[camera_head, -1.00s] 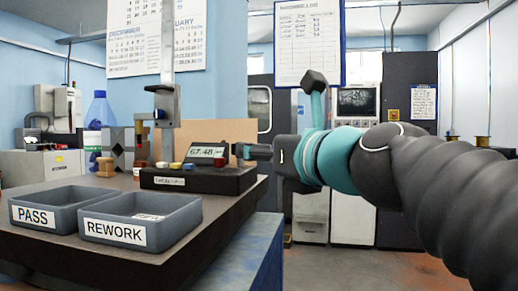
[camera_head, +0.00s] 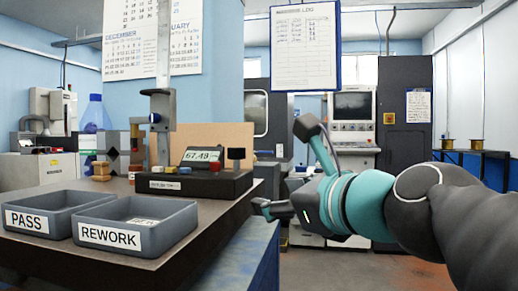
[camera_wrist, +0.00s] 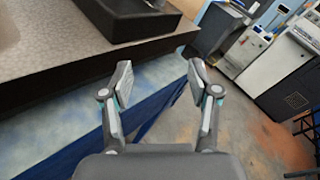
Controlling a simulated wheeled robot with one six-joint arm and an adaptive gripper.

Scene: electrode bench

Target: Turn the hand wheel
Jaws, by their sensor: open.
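A height gauge with a dark base (camera_head: 195,184) and a tall column (camera_head: 163,60) stands on the bench. A small dark knob (camera_head: 236,154), which looks like the hand wheel, stands at the right end of the base. My gripper (camera_head: 262,208) is below and to the right of the knob, beside the bench edge, and apart from it. In the wrist view my gripper (camera_wrist: 160,70) is open with nothing between the fingers. The black base (camera_wrist: 130,22) shows at the top there; the wheel itself is not clear in that view.
The bench top (camera_head: 208,222) has a grey PASS tray (camera_head: 60,205) and a grey REWORK tray (camera_head: 135,222) at the front. The bench edge (camera_wrist: 95,62) lies close to my left finger. The floor (camera_wrist: 245,130) right of the bench is open.

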